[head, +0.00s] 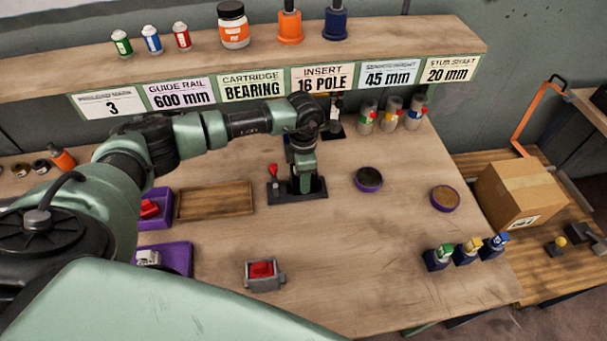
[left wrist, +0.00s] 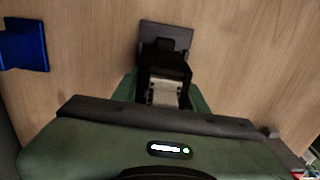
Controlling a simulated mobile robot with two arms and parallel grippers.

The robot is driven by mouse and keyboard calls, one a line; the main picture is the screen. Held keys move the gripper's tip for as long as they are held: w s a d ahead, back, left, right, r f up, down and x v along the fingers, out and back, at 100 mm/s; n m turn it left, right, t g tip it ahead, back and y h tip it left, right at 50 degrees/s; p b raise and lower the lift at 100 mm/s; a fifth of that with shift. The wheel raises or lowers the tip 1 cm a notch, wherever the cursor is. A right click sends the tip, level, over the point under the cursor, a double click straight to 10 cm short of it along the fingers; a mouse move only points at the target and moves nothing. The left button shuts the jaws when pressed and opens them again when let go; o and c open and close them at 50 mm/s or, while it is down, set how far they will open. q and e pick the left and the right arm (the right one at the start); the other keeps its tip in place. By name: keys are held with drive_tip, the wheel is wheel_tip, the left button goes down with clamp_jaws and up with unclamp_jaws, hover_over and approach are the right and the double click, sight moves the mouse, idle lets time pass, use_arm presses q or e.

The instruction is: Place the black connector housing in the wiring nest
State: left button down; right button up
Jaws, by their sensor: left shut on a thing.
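My left gripper (head: 308,190) points down over a dark base plate (head: 283,196), which has a red-knobbed lever at its left end. In the left wrist view, a black block (left wrist: 165,76) with a pale ribbed face sits between the green fingers; it appears to be the black connector housing. The gripper is shut on it. A dark plate (left wrist: 165,37) shows just beyond the block. I cannot tell whether the block touches the base, or whether this base is the wiring nest. My right gripper is not in view.
A grey holder (head: 263,283) with a red part stands at the front. Purple trays (head: 178,256) and a wooden tray (head: 215,200) lie to the left. Two round purple-rimmed pots (head: 368,179) are to the right. A blue object (left wrist: 23,45) shows in the left wrist view.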

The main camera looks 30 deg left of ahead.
use_arm(q)
drive_tip(key=shift+f, duration=0.1)
drive_tip(key=c, duration=0.8)
unclamp_jaws()
drive_tip(key=shift+o, duration=0.2)
drive_tip(key=shift+r, duration=0.55)
wheel_tip(320, 180, up, 10)
drive_tip(key=b, duration=0.3)
drive_tip(key=shift+r+b, duration=0.25)
drive_tip(key=shift+b, duration=0.05)
drive_tip(key=shift+r, duration=0.4)
